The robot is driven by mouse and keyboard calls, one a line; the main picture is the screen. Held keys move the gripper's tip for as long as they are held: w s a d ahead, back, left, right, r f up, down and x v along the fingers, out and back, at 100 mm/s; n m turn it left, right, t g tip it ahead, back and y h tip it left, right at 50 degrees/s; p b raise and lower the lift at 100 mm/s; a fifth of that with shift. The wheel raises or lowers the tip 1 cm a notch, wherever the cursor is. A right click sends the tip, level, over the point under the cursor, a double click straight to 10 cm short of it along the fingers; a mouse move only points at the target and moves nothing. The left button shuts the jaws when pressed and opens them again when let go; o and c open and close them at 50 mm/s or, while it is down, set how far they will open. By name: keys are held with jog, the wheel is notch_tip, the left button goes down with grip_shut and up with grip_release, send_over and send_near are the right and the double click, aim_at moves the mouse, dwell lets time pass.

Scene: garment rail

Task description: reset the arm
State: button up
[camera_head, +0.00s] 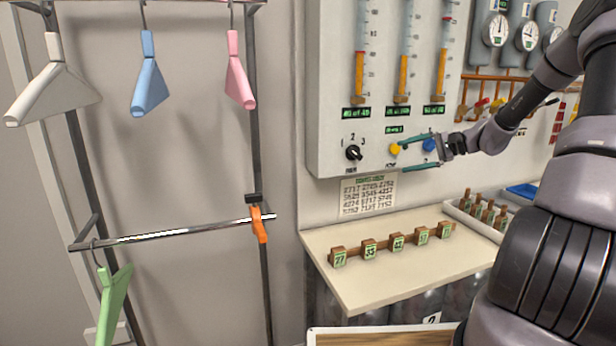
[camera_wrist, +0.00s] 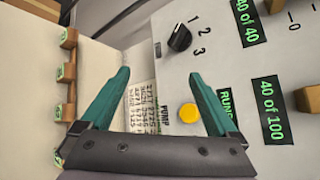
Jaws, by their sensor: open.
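My gripper (camera_head: 408,152) has teal fingers and is open and empty, in front of the lower right part of the white control panel (camera_head: 335,90). In the wrist view my gripper (camera_wrist: 162,88) has its fingers spread wide, with the yellow button (camera_wrist: 188,113) seen between them, near the right finger. In the head view the yellow button (camera_head: 395,148) is just left of the fingers, and a blue button (camera_head: 429,145) is partly behind them. I cannot tell whether the fingers touch the panel. My arm reaches in from the right.
A black knob (camera_head: 353,152) and several gauge tubes (camera_head: 360,60) are on the panel. Below is a cream shelf (camera_head: 345,285) with several numbered wooden blocks (camera_head: 397,243). A garment rail (camera_head: 170,233) with white (camera_head: 50,90), blue (camera_head: 148,80), pink (camera_head: 238,75) and green (camera_head: 114,300) hangers stands left.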

jog(key=s+a+r+n+g+h, duration=0.35)
jog(key=s+a, duration=0.25)
jog(key=s, duration=0.2)
jog(key=s+r+n+t+h, duration=0.1)
jog(key=s+r+t+h, duration=0.1)
jog(key=s+r, duration=0.5)
jog(key=s+r+n+t+h, duration=0.2)
jog(key=s+r+h, duration=0.3)
jog(key=s, duration=1.3)
jog(key=shift+s+a+r+t, duration=0.2)
jog(key=shift+s+r+t, duration=0.15)
jog(key=shift+r+t, duration=0.4)
